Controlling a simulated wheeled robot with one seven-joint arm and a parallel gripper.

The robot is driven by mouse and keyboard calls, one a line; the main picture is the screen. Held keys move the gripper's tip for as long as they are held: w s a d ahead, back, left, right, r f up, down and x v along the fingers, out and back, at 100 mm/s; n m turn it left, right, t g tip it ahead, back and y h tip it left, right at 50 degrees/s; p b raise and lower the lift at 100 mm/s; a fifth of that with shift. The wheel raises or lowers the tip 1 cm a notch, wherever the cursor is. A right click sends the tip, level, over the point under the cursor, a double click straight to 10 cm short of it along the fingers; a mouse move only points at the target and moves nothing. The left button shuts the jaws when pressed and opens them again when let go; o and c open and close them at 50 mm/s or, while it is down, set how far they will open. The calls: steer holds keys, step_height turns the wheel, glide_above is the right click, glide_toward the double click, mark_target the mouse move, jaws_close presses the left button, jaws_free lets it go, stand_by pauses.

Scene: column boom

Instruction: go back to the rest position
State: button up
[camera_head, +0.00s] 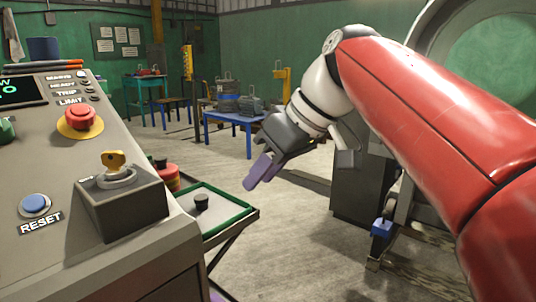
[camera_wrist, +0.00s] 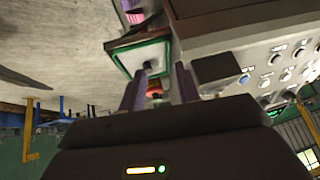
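My gripper (camera_head: 257,176) hangs in the air in the middle of the head view, to the right of the grey control console (camera_head: 120,150). Its two purple fingers point down and to the left. In the wrist view the fingers of my gripper (camera_wrist: 159,70) stand apart with nothing held between them. My red and white arm reaches in from the right of the head view.
The console carries a red button (camera_head: 80,117), a yellow key (camera_head: 113,160) and a blue reset button (camera_head: 35,204). Beside it is a green-rimmed tray (camera_head: 233,222) with a black knob (camera_head: 201,201). A blue table (camera_head: 235,117) stands behind. Floor between is clear.

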steer(key=s+d+f+m+t+h, duration=0.1)
steer(key=s+d+f+m+h, duration=0.1)
steer(key=f, duration=0.6)
steer(key=s+d+f+m+t+h, duration=0.1)
steer(key=s+d+f+m+h, duration=0.1)
steer(key=s+d+f+m, duration=0.3)
steer(key=s+d+f+m+h, duration=0.2)
steer(key=s+d+f+m, duration=0.2)
steer(key=d+f, duration=0.5)
step_height(320, 180, down, 3)
steer(key=shift+s+f+t, duration=0.1)
steer(key=shift+s+t, duration=0.3)
steer(key=shift+s, duration=0.65)
steer(key=shift+a, duration=0.1)
